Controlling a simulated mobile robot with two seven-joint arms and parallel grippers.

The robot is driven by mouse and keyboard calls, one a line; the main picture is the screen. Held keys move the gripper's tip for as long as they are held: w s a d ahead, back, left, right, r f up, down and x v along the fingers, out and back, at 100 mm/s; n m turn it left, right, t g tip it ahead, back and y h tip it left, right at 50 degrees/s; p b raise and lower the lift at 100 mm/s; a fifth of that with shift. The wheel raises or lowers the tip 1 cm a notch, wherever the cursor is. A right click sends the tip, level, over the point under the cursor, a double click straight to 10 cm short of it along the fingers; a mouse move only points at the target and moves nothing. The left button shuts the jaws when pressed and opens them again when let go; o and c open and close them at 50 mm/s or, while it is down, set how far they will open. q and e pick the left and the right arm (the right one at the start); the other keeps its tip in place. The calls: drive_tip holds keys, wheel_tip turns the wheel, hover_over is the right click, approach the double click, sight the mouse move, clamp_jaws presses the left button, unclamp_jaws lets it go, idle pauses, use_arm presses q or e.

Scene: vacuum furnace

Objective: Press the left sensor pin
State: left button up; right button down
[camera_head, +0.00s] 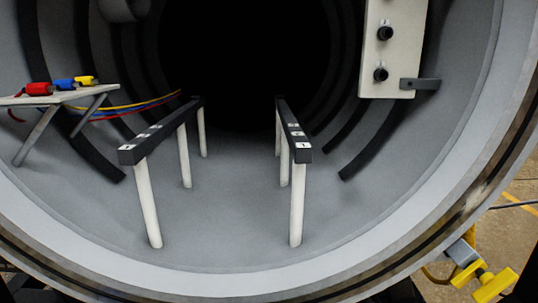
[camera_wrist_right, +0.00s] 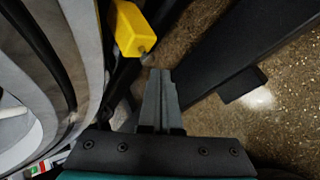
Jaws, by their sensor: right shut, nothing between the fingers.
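No part in the head view can be surely told as the left sensor pin. A white panel (camera_head: 391,50) at the upper right of the furnace chamber carries black round knobs, an upper one (camera_head: 385,33) and a lower one (camera_head: 380,74). My right gripper (camera_wrist_right: 160,73) shows in the right wrist view, its two fingers together with nothing between them. It is outside the furnace, beside its rim and below a yellow block (camera_wrist_right: 130,28); no contact shows. My left gripper is in neither view.
Two dark rails, left (camera_head: 160,131) and right (camera_head: 294,130), stand on white posts inside the round chamber. A small shelf (camera_head: 62,97) at left holds red, blue and yellow connectors with cables. Yellow fittings (camera_head: 492,284) sit outside the rim. A dark beam (camera_wrist_right: 232,50) crosses above the floor.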

drive_tip(key=shift+w, duration=0.45)
drive_tip(key=shift+w+b, duration=0.45)
idle(0.5)
drive_tip(key=shift+w+r, duration=0.2)
drive_tip(key=shift+w, duration=0.2)
idle(0.4)
drive_tip(key=shift+s+p, duration=0.8)
drive_tip(key=shift+s, duration=0.35)
drive_tip(key=shift+f, duration=0.1)
